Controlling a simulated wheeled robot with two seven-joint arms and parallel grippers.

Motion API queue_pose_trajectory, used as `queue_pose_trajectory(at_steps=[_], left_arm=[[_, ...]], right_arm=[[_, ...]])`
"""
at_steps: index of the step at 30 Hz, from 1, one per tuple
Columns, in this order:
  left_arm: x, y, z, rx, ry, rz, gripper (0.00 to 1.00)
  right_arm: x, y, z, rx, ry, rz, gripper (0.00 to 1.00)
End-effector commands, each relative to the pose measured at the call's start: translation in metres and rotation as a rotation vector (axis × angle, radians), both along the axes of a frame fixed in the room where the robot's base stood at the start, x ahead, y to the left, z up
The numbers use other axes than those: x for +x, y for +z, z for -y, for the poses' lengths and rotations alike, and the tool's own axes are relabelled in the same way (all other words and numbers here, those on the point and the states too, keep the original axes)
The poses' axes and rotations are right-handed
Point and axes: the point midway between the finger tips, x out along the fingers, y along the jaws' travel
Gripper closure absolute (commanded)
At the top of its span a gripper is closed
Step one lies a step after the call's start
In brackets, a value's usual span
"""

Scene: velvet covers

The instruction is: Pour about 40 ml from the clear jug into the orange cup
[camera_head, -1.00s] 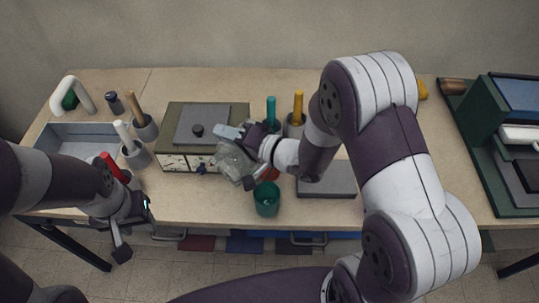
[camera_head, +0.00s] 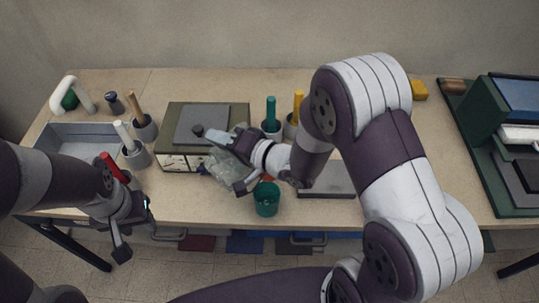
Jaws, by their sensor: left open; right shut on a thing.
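The clear jug (camera_head: 221,172) is in my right gripper (camera_head: 230,163), held in front of the green box. The gripper is shut on it and covers part of it. I cannot tell its exact tilt or the liquid level. A small orange-red patch (camera_head: 267,179), probably the orange cup, shows just behind the green cup; my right gripper and wrist hide most of it. The jug is left of that patch. My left gripper (camera_head: 134,228) is open and empty at the table's front left edge.
A green cup (camera_head: 266,201) stands near the front edge. A green box (camera_head: 176,161) with a grey lid is behind the jug. Handled tools in grey holders (camera_head: 137,156) and a grey basin (camera_head: 75,136) are at left. A grey slab (camera_head: 328,181) lies right.

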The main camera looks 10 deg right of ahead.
Motion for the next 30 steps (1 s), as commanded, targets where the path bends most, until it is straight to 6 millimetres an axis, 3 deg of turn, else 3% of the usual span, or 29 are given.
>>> queue_pose_trajectory(at_steps=[30], left_arm=[[0.0, 0.0049, 0.0, 0.0, 0.0, 0.0, 0.57]], right_arm=[[-0.0041, 0.0047, -0.0097, 0.032, 0.001, -0.013, 1.0]])
